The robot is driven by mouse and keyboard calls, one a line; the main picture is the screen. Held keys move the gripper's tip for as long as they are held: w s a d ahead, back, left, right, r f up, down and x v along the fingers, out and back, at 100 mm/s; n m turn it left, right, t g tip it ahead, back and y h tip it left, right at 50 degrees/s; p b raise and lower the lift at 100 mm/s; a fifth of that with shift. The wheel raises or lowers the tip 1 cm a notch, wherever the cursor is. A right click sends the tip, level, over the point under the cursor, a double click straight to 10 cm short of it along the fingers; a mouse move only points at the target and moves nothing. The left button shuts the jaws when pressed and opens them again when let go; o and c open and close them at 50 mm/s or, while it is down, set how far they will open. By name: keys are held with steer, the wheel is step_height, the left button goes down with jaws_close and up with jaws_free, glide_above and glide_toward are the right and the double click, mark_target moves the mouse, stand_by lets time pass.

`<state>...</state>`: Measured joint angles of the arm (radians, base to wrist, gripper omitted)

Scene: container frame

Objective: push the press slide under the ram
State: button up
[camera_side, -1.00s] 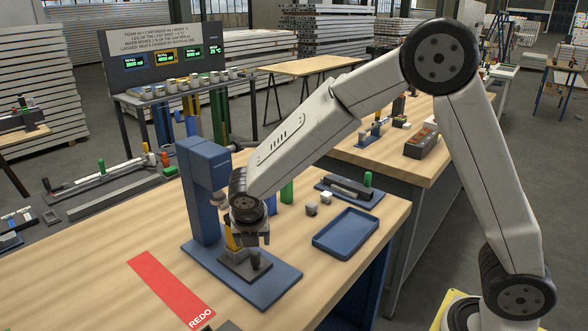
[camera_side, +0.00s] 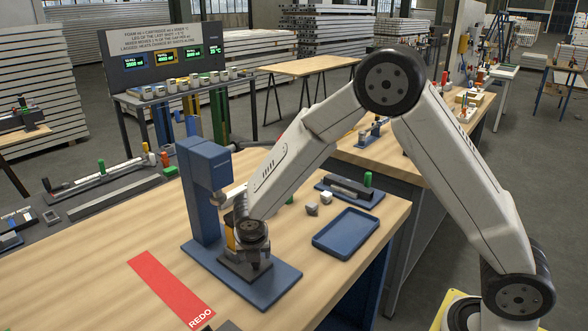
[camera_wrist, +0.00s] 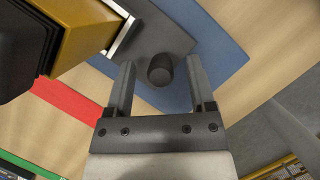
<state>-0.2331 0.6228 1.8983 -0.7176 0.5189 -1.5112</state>
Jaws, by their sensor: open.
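The blue press (camera_side: 200,190) stands upright on its blue base plate (camera_side: 282,284), with its head overhanging towards the right. A grey ram end (camera_side: 217,199) shows below the head. The dark grey slide (camera_side: 236,270) lies on the base plate, in front of the column; it shows also in the wrist view (camera_wrist: 150,35). A yellow part (camera_wrist: 85,25) stands at the slide in the wrist view. The slide's round dark knob (camera_wrist: 160,70) sits between the fingers of my open gripper (camera_wrist: 160,65), with visible gaps. In the side view my gripper (camera_side: 258,252) hides the knob.
A red REDO strip (camera_side: 170,288) lies left of the base plate. A blue tray (camera_side: 346,234) and two small grey blocks (camera_side: 319,203) lie to the right. A blue fixture with a green knob (camera_side: 368,179) stands behind the tray. The bench front is mostly clear.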

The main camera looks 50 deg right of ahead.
steer(key=shift+w+d+f, duration=0.1)
steer(key=shift+f, duration=0.2)
steer(key=shift+c, duration=0.2)
jaws_close()
stand_by(1.2)
